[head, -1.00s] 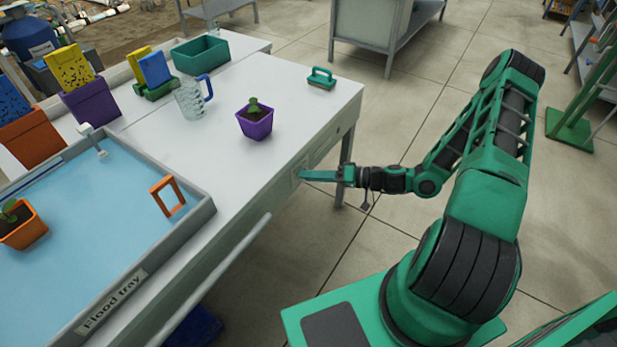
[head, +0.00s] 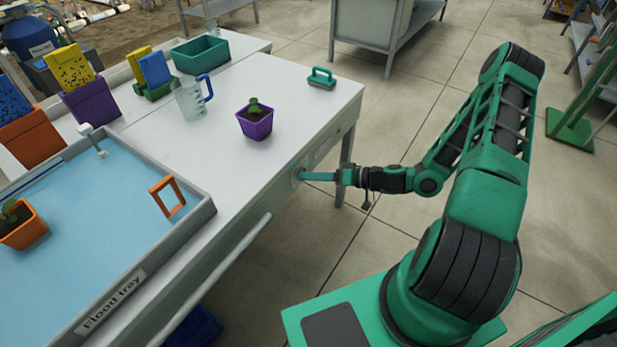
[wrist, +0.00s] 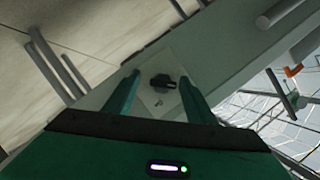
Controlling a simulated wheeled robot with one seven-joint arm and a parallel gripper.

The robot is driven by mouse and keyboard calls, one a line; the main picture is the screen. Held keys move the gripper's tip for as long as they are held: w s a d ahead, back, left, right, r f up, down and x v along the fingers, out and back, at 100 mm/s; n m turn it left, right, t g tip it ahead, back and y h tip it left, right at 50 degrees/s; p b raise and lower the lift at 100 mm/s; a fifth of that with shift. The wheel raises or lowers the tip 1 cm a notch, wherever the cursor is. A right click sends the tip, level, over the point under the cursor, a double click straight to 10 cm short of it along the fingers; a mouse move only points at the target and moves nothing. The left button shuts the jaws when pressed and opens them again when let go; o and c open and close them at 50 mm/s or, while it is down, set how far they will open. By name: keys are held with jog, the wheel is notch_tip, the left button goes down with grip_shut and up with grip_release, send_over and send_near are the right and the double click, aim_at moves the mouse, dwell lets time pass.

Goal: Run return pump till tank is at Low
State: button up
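A dark knob (wrist: 163,81) sits on a pale square plate (wrist: 152,98) on the bench's side, in the wrist view. In the head view the plate (head: 297,178) shows at the bench's front face, with the knob mostly hidden by my fingers. My gripper (head: 306,175) reaches the plate. In the wrist view its two green fingers stand apart, one on each side of the knob, with gaps visible; contact is not clear. A tray labelled "Flood tray" (head: 112,300) holds a light blue surface. I see no readable "Low" mark.
On the bench (head: 300,105) stand a purple potted plant (head: 256,124), a clear jug (head: 190,101), and a green-handled block (head: 321,80). An orange frame (head: 168,198) and an orange pot (head: 22,232) are in the tray. A rail (head: 225,270) runs along the bench front.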

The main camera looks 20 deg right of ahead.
jog(key=shift+a+r, duration=0.1)
jog(key=shift+r, duration=0.05)
jog(key=shift+s, duration=0.1)
jog(key=v, duration=1)
jog(key=shift+d, duration=0.35)
jog(key=shift+s, duration=0.15)
